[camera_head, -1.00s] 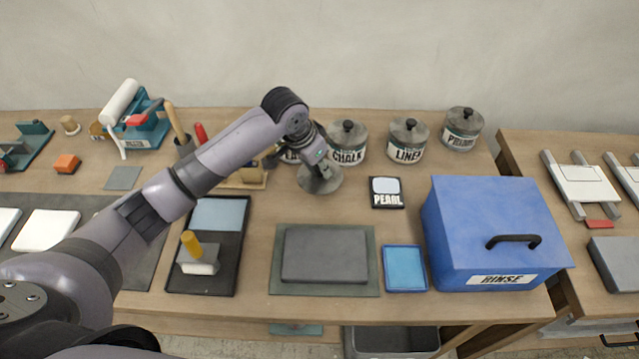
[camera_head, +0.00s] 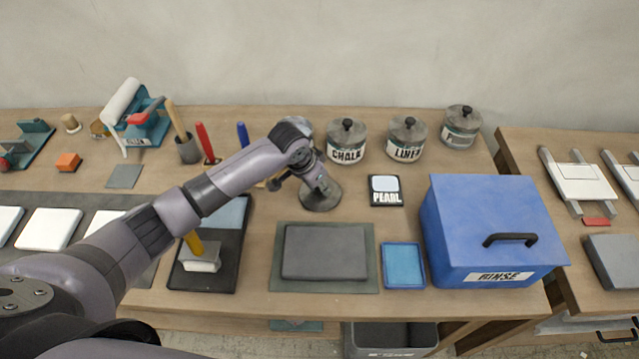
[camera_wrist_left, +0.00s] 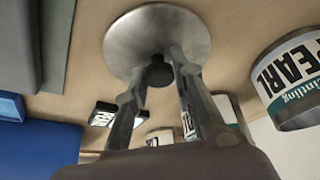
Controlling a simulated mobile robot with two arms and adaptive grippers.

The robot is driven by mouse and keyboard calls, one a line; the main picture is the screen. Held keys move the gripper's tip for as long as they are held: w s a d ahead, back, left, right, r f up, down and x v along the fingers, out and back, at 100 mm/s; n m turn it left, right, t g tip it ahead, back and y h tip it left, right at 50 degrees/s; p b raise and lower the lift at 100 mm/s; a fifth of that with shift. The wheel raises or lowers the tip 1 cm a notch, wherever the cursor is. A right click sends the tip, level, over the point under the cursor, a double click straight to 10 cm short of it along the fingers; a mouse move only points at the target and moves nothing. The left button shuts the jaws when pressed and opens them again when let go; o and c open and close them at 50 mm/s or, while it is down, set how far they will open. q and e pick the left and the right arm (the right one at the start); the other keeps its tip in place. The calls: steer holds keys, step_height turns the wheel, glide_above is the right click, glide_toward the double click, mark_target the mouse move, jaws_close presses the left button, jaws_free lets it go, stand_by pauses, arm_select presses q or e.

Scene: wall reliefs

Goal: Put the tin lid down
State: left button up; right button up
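The tin lid (camera_head: 320,196) is a round grey metal disc with a dark knob, left of the black PEARL card (camera_head: 386,191). In the left wrist view the lid (camera_wrist_left: 150,32) shows its face, with the knob between my fingers. My left gripper (camera_head: 312,180) is over the lid; its fingertips (camera_wrist_left: 158,70) close in on both sides of the knob and seem to touch it. The lid is low over the wooden table; I cannot tell whether it touches. The PEARL tin (camera_wrist_left: 290,80) shows in the wrist view and is mostly hidden behind my arm in the head view. My right gripper is not in view.
Lidded CHALK (camera_head: 346,142) and LINEN (camera_head: 406,140) tins stand behind, with another lidded tin (camera_head: 461,127) to their right. A grey slab (camera_head: 325,252) lies in front, and a blue RINSE box (camera_head: 490,225) stands right. Bare table surrounds the PEARL card.

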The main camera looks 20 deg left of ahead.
arm_select(q)
steer(key=o, duration=0.5)
steer(key=shift+c, duration=0.2)
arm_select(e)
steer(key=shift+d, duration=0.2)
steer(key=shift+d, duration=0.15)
arm_select(q)
steer(key=shift+r, duration=0.25)
steer(key=b+v, duration=0.1)
steer(key=v, duration=1.1)
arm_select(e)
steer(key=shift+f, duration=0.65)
arm_select(q)
steer(key=shift+f, duration=0.1)
